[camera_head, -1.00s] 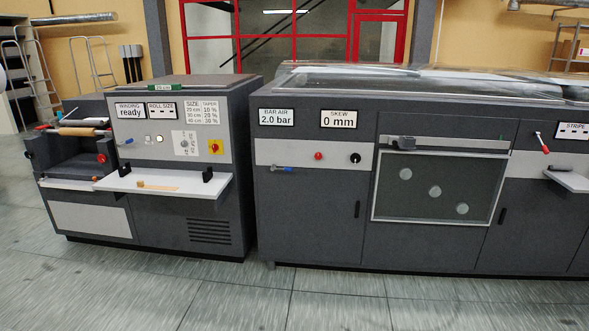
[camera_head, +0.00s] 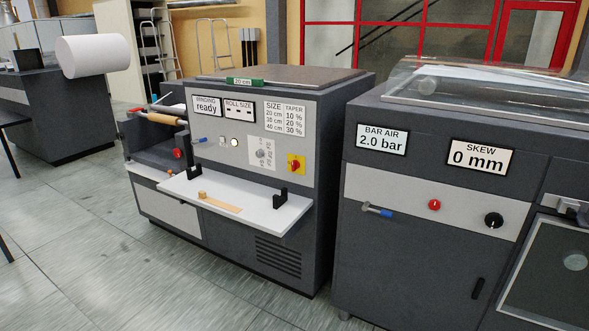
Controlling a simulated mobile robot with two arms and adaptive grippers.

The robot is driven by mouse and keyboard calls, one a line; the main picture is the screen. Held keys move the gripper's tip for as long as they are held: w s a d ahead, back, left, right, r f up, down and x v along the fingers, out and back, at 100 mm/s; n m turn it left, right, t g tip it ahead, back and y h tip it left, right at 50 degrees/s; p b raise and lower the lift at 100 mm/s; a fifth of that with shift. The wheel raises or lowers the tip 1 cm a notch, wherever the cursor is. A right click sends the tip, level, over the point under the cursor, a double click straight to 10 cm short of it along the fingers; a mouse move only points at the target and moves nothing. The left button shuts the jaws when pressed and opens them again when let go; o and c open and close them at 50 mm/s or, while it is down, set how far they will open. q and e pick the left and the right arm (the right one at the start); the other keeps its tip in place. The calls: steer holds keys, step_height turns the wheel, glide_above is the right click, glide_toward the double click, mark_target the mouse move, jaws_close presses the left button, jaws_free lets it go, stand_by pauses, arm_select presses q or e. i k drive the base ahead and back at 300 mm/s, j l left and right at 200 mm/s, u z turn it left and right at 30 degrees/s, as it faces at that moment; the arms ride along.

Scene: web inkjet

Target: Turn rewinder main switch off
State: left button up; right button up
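The rewinder (camera_head: 225,170) is the grey cabinet left of centre, with a light control panel. Its displays read "WINDING ready" (camera_head: 207,106) and "ROLL SIZE" with dashes (camera_head: 239,109). A red rotary switch on a yellow plate (camera_head: 296,165), which looks like the main switch, sits at the panel's lower right; its exact position is too small to read. A grey dial (camera_head: 261,154), a lit white button (camera_head: 235,142) and a blue-handled lever (camera_head: 199,141) are on the same panel. Neither of my grippers is in view.
A white shelf (camera_head: 235,203) juts out below the panel, with upright black brackets and a wooden piece. A second machine (camera_head: 400,255) stands close on the right. Open tiled floor (camera_head: 110,230) lies in front and left. A white roll (camera_head: 95,56) is at the back left.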

mark_target(294, 164)
steer(key=i+j, duration=1)
steer(key=i, duration=0.25)
